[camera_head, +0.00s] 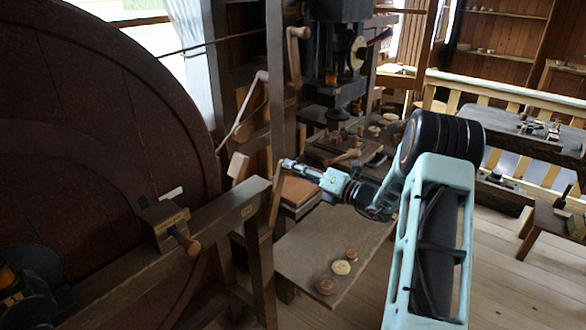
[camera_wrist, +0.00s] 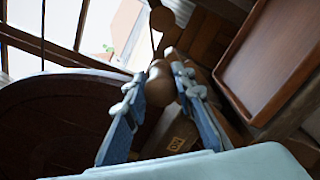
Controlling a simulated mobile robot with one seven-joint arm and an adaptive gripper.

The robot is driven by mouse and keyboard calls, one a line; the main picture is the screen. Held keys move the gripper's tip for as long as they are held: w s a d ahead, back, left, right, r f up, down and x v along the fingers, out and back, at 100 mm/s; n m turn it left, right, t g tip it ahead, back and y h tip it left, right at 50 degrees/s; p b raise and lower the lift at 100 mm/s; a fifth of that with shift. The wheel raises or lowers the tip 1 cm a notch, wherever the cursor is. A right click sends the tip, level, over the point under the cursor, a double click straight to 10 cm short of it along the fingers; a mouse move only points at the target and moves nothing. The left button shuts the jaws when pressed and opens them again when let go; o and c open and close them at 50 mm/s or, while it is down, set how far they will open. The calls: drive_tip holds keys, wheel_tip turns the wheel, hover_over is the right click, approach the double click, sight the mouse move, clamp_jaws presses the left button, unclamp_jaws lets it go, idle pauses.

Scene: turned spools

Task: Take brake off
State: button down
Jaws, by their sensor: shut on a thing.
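My gripper (camera_head: 287,163) reaches left from my pale blue arm, beside the large dark wheel. In the wrist view its two fingers (camera_wrist: 154,88) are closed on a rounded wooden knob (camera_wrist: 160,78). In the head view the fingertips are at the top of a slim wooden lever (camera_head: 275,192), which stands by the end of the heavy beam (camera_head: 215,212). I cannot read any label naming the brake. A wooden block (camera_head: 160,222) with a turned handle (camera_head: 186,243) sits on the beam against the wheel (camera_head: 75,120).
A low board (camera_head: 310,255) with several round wooden pieces stands below my arm. A cluttered bench (camera_head: 345,150) and a dark machine (camera_head: 335,60) are behind the gripper. A crank handle (camera_head: 262,77) rises close to the left. Floor (camera_head: 520,280) is open at right.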

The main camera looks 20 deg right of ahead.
drive_tip(key=shift+d, duration=0.15)
drive_tip(key=c, duration=1.6)
unclamp_jaws()
drive_tip(key=shift+w+d+f, duration=0.1)
drive_tip(key=v, duration=1.2)
